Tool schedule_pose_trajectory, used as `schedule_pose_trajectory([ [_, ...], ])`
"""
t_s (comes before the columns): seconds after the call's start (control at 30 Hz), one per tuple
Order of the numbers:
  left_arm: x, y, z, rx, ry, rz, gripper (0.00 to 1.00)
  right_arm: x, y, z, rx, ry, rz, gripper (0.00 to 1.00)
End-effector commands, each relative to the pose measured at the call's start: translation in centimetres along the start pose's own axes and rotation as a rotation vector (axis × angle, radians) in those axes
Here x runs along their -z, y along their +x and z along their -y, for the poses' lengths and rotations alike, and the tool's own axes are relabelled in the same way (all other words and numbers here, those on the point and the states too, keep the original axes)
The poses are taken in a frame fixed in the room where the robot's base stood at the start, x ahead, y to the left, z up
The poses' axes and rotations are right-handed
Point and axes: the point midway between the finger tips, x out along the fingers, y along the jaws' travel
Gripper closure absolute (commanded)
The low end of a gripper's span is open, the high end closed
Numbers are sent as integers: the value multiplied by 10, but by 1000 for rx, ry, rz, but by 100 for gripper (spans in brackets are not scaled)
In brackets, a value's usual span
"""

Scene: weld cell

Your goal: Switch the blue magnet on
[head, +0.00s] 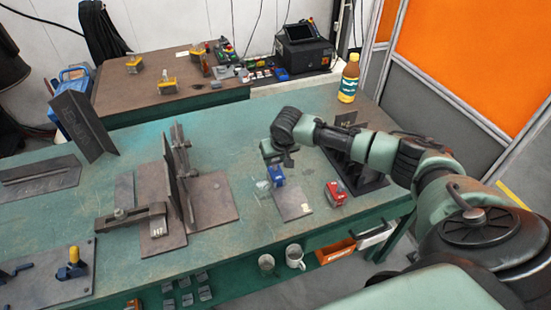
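The blue magnet (276,176) stands on a small grey metal plate (293,203) near the front of the green table, right of the middle of the head view. My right gripper (281,160) hangs just above and behind it, pointing down. Its fingertips are small and partly merged with the magnet's top, so I cannot tell whether they touch it or how far apart they are. The magnet's switch is too small to make out. My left gripper is not in view.
A red magnet (335,193) sits to the right, near a dark angled fixture (355,170). Upright steel plates with a clamp (178,180) stand to the left. A bottle (349,78) stands at the back right. Free tabletop (235,125) lies behind my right gripper.

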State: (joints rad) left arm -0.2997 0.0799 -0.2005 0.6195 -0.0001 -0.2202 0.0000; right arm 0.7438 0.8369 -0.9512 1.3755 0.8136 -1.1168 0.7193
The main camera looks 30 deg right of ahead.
Motion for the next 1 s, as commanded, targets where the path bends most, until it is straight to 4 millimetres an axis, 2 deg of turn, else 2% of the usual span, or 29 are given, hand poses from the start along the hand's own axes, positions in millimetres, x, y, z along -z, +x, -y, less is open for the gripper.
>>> schedule_pose_trajectory([
  [0.47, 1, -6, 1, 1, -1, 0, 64, 0, -1, -1, 34, -79, 1, 100],
  [0.77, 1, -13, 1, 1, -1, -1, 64, 0, 0, -3, 125, -297, 2, 100],
  [1.0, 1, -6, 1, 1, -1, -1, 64, 1, 2, -4, 214, -506, 0, 100],
])
